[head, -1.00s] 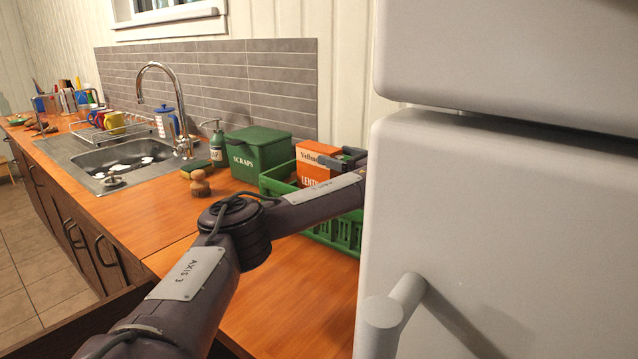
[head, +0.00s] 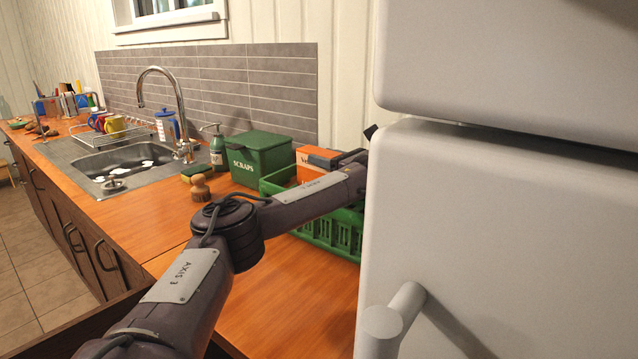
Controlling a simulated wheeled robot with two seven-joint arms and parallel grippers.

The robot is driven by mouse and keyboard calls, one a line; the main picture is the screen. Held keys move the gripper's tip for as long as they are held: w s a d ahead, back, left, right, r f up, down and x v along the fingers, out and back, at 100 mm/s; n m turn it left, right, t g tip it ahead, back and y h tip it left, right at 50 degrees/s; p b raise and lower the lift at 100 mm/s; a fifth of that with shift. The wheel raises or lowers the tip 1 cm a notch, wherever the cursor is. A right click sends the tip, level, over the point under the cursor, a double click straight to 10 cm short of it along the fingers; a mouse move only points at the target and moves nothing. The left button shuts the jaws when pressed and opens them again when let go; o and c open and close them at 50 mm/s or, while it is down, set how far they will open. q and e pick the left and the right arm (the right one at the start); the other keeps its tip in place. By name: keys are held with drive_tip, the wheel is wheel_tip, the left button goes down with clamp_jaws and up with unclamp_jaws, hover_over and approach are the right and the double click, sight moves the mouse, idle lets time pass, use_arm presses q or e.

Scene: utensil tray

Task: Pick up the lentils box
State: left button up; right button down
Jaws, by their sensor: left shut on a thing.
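The lentils box (head: 309,167) is orange and white and stands upright inside the green crate (head: 325,232) at the counter's right end. My left arm reaches over the crate from the lower left and covers the lower part of the box and most of its lettering. My left gripper (head: 340,159) is at the box's upper right side and is shut on it; its fingertips are mostly hidden behind my own wrist. The box still sits down within the crate; whether its base touches the bottom is hidden. My right gripper is not in view.
The large white fridge (head: 500,230) stands close to the right of the crate. A green scraps bin (head: 262,158), a soap bottle (head: 217,150) and a wooden-knobbed brush (head: 200,188) are left of the crate. The sink (head: 125,160) is further left. The front counter is clear.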

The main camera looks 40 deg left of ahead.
use_arm(q)
clamp_jaws()
